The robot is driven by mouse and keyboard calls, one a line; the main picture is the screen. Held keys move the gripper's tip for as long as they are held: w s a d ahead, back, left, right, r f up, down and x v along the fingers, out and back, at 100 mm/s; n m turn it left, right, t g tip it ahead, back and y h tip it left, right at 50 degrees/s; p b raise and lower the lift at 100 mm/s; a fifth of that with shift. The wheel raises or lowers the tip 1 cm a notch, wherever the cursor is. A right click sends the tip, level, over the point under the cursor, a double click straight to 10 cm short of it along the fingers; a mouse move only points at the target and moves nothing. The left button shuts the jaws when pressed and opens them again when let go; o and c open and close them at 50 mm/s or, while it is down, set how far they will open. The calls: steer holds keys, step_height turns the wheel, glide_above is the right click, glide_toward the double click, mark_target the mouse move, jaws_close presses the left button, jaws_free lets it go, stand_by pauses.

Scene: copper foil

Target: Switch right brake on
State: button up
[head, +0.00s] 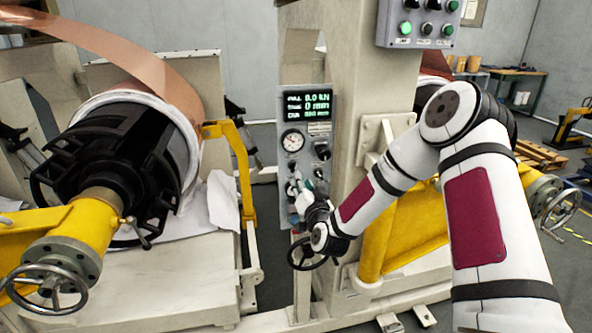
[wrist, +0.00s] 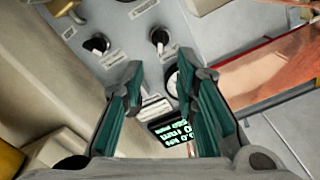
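A grey control panel (head: 306,104) stands on the machine column, with a lit display and a round gauge (head: 292,140). A black switch (head: 322,150) sits right of the gauge. The wrist view shows two black rotary switches, one at left (wrist: 97,43) and one at right (wrist: 160,38), each with a label too small to read. I cannot tell which is the right brake. My gripper (head: 297,187) is in front of the panel's lower part and hides some of its controls. In the wrist view my gripper (wrist: 169,80) is open, with nothing between its teal fingers.
A large copper roll (head: 140,110) on a black hub and a yellow shaft with a handwheel (head: 48,290) are at left. A yellow bracket (head: 240,165) stands close left of the panel. A second handwheel (head: 306,254) is below my gripper. A button box (head: 418,22) is above.

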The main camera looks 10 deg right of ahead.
mark_target(296, 168)
steer(key=w, duration=0.9)
steer(key=shift+w, duration=0.15)
jaws_close()
